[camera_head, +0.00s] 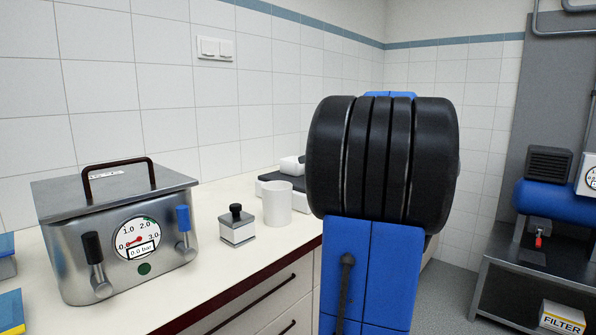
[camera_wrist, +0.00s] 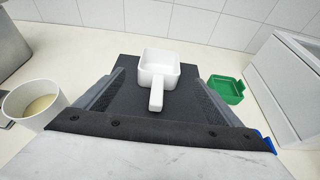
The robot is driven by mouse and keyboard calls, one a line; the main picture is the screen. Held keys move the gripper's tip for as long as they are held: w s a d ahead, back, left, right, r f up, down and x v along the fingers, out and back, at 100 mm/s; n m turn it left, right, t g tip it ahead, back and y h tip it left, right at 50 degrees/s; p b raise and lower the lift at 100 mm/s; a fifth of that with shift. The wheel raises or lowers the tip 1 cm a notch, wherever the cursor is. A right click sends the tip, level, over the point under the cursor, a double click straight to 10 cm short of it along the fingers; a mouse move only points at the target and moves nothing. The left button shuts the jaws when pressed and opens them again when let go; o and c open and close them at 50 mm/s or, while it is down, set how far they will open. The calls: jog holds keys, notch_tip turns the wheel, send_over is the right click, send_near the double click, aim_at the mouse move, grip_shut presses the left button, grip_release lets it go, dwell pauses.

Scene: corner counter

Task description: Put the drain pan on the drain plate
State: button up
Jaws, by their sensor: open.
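A white square pan with a straight handle (camera_wrist: 156,95) shows in the wrist view, apparently the drain pan. It stands upright on a dark flat plate (camera_wrist: 138,115), with the handle pointing toward my wrist. I cannot tell whether this plate is the drain plate. My gripper (camera_wrist: 156,75) is open, with one finger on each side of the pan and a gap to both. In the head view, part of the white pan (camera_head: 290,164) and the dark plate (camera_head: 268,177) show behind my arm. My gripper is hidden there.
A white cup (camera_wrist: 33,103) with pale liquid stands left of the plate. A green tray (camera_wrist: 226,90) and a white box-like unit (camera_wrist: 285,85) are at the right. A steel pressure box (camera_head: 115,230) and a small black-handled block (camera_head: 237,228) stand on the counter (camera_head: 195,290).

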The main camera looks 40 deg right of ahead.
aim_at(290, 166)
jog(key=x, duration=0.4)
jog(key=shift+w, duration=0.1)
jog(key=shift+r+x, duration=0.1)
jog(key=shift+x, duration=1.2)
jog(key=shift+r+x, duration=0.15)
jog(key=shift+x, duration=1.2)
jog(key=shift+c, duration=0.5)
jog(key=c, duration=1.2)
